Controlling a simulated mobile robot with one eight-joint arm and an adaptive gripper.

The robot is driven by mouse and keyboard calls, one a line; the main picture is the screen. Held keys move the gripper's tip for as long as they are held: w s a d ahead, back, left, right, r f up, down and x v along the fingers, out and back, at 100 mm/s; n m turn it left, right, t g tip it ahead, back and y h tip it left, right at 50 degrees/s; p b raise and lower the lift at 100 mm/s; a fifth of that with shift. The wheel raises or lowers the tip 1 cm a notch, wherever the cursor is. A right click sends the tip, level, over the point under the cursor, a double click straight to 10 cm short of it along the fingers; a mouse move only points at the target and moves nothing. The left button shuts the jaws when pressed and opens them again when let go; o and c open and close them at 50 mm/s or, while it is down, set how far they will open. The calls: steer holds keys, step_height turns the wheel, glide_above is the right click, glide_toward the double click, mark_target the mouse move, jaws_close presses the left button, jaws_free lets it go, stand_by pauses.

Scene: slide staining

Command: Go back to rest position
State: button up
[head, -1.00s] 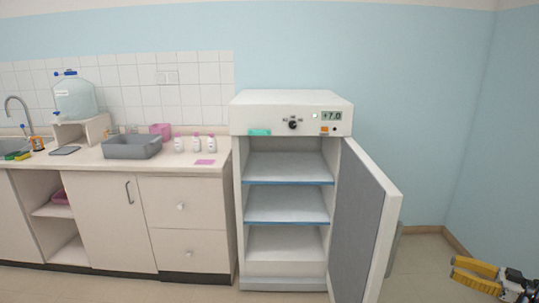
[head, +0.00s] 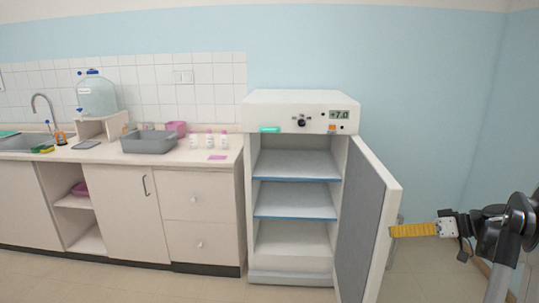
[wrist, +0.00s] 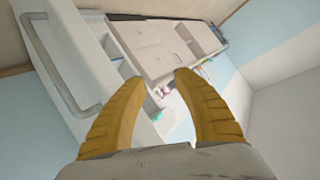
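My gripper (head: 392,231) shows at the lower right of the head view, its yellow fingers pointing left, beside the outer face of the open cabinet door (head: 372,215). In the wrist view my gripper (wrist: 160,75) has its two yellow fingers spread apart with nothing between them. The white cabinet (head: 300,97) stands with its door swung open to the right, and its shelves (head: 297,165) look empty. Its display reads +7.0.
A counter (head: 110,154) on the left holds a grey tub (head: 150,145), several small white bottles (head: 209,141), a pink card (head: 218,157), a water jug (head: 97,95) and a sink (head: 18,143). The floor before the cabinets is clear.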

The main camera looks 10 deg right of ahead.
steer(key=s+a+r+m+g+h, duration=0.1)
steer(key=s+a+r+g+h, duration=0.15)
steer(key=a, duration=0.95)
steer(key=s+a+r+m+g+h, duration=0.1)
steer(key=s+a+r+m+h, duration=0.15)
steer(key=a, duration=0.85)
steer(key=s+a+f+h, duration=0.2)
steer(key=s+a, duration=0.3)
steer(key=s, duration=0.3)
steer(key=s+a+f+t+h, duration=0.1)
steer(key=s+a, duration=0.3)
steer(key=s, duration=0.4)
steer(key=shift+s+a+f+h, duration=0.15)
steer(key=shift+a+f+h, duration=0.25)
steer(key=shift+f, duration=0.3)
